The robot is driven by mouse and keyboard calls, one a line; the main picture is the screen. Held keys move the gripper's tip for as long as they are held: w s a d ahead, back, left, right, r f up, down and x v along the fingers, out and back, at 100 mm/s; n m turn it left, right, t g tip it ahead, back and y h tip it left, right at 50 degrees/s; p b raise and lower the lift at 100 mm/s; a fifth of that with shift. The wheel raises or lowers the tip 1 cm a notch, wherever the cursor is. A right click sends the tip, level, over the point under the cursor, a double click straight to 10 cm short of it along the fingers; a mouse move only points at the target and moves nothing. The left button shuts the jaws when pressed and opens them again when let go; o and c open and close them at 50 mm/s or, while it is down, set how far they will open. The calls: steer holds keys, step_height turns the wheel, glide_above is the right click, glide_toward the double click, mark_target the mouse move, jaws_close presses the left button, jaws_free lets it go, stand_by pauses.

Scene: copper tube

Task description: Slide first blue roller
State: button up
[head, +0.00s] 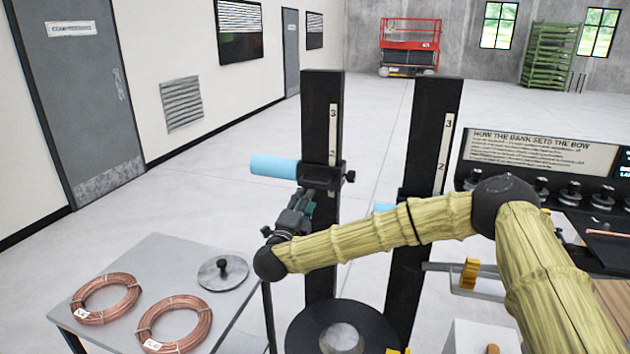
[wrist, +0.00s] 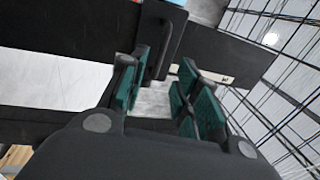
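The first blue roller (head: 275,166) sticks out to the left from a black carriage (head: 322,176) on the left black column (head: 321,110). A knob (head: 350,177) sits on the carriage's right side. A second blue roller (head: 383,207) shows at the right column, mostly hidden behind my arm. My gripper (head: 306,200) is just below the carriage, close to the left column. In the wrist view my gripper (wrist: 163,90) has its green-padded fingers apart, with a black part (wrist: 165,40) beyond the tips. Whether anything touches the fingers is unclear. A sliver of blue shows at the top edge.
A grey table (head: 160,260) at lower left holds two copper coils (head: 105,298) and a metal disc with a knob (head: 223,272). The right black column (head: 432,130) stands beside the left one. A round black base (head: 310,325) is below. A sign panel (head: 540,148) stands at right.

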mark_target(314, 184)
steer(key=p+x, duration=0.3)
steer(key=x, duration=0.5)
steer(key=shift+w+r, duration=0.15)
steer(key=shift+r, duration=0.05)
steer(key=shift+w+d+f, duration=0.1)
steer(key=shift+w, duration=0.3)
jaws_close()
